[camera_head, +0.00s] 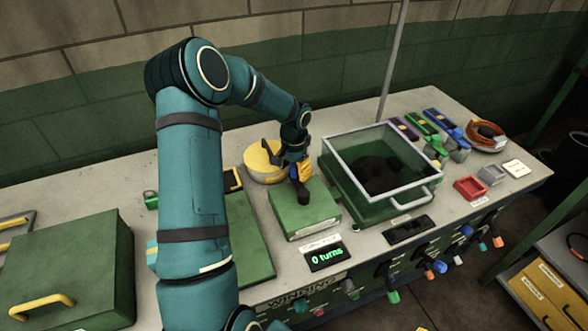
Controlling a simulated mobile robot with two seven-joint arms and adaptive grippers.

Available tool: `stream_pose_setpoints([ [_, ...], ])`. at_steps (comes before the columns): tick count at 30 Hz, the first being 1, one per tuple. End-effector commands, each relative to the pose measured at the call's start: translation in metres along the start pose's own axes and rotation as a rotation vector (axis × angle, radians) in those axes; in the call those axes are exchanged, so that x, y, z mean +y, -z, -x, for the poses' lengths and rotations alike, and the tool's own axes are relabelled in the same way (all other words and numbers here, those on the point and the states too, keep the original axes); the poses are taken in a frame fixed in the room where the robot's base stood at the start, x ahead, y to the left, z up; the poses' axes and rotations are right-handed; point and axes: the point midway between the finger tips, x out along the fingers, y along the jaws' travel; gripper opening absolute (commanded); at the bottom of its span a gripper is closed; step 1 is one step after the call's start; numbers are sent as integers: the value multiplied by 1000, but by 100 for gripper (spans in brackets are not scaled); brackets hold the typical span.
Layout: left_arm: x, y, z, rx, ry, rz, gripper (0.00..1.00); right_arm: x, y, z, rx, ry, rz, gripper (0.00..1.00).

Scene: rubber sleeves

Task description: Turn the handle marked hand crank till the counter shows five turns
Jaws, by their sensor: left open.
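The green crank box (304,215) stands on the bench with a small label along its front edge, too small to read for certain. A dark upright post (304,194) stands on its top. The counter (327,256) in front of the box reads "0 turns" in green. My left gripper (292,170) is open, above the box and close to the top of the post. An orange-yellow piece shows at the gripper; I cannot tell whether it is the handle grip or part of a finger. The fingers partly hide the handle. My right gripper is out of view.
A yellow round container (262,163) stands behind the gripper. A green bin with a grey rim (428,193) stands close right of the crank box. A green chest with a yellow handle (100,265) is at left. Small coloured parts (470,187) lie at right.

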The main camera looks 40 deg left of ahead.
Motion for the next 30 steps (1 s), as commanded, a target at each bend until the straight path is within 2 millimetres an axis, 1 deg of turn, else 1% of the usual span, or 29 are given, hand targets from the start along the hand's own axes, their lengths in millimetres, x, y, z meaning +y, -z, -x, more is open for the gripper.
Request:
stream_pose_setpoints([
  [1,0,0,0,0,0,0,58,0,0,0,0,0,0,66],
  [2,0,0,0,0,0,0,47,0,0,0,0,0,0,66],
  [3,0,0,0,0,0,0,33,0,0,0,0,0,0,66],
  [5,0,0,0,0,0,0,12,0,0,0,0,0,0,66],
  [6,0,0,0,0,0,0,0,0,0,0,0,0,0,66],
  [14,0,0,0,-1,0,-8,0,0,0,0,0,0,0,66],
  [19,2,4,0,-1,0,-54,0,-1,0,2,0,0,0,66],
  [26,9,13,1,0,-1,-201,0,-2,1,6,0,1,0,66],
  [30,16,20,1,0,-1,-328,0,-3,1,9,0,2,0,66],
])
